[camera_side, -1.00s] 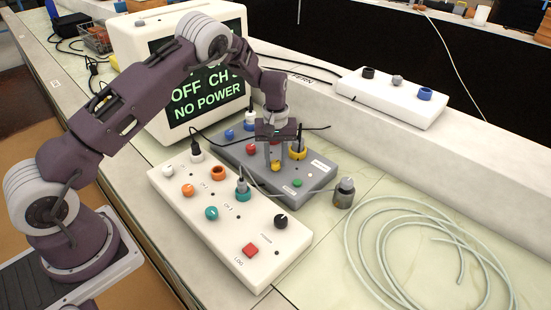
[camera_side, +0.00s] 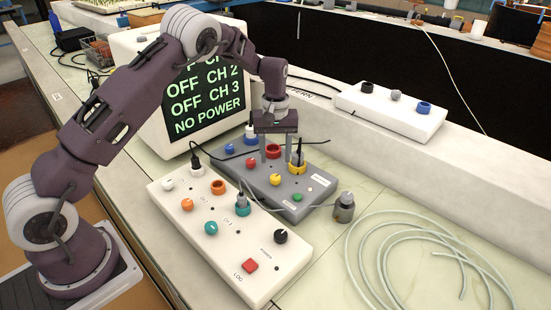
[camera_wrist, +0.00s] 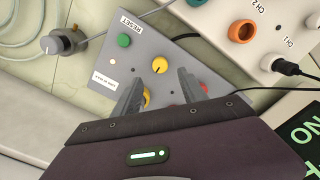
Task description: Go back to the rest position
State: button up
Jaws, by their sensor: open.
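My gripper (camera_side: 277,157) is open and empty, pointing down above the grey control box (camera_side: 317,190). Its two fingers are spread apart. In the wrist view, my gripper (camera_wrist: 158,88) shows over the same box, with the yellow knob (camera_wrist: 160,66) beyond the fingertips and a second yellow part (camera_wrist: 147,97) partly hidden by a finger. In the side view the yellow knob (camera_side: 275,179) sits below the fingers, apart from them. A red knob (camera_side: 251,163) is to the left and a green button (camera_side: 297,197) to the right. The rest position itself is not marked.
A white box (camera_side: 225,262) with knobs, sockets and a red button stands in front. A screen (camera_side: 205,95) reading NO POWER stands behind left. Cables cross both boxes. A small grey cylinder (camera_side: 344,207) and coiled tubing (camera_side: 395,240) lie to the right.

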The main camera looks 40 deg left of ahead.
jog(key=s+d+r+m+t+h, duration=0.1)
jog(key=s+d+r+m, duration=0.15)
jog(key=s+r, duration=0.65)
jog(key=s+d+r+m+t, duration=0.25)
jog(key=s+r, duration=0.35)
jog(key=r, duration=0.7)
jog(key=s+d+r+m+t+y, duration=0.1)
jog(key=s+d+m+t, duration=0.1)
jog(key=s, duration=1.9)
jog(key=shift+d+m, duration=0.55)
jog(key=shift+m, duration=0.55)
jog(key=shift+w, duration=0.1)
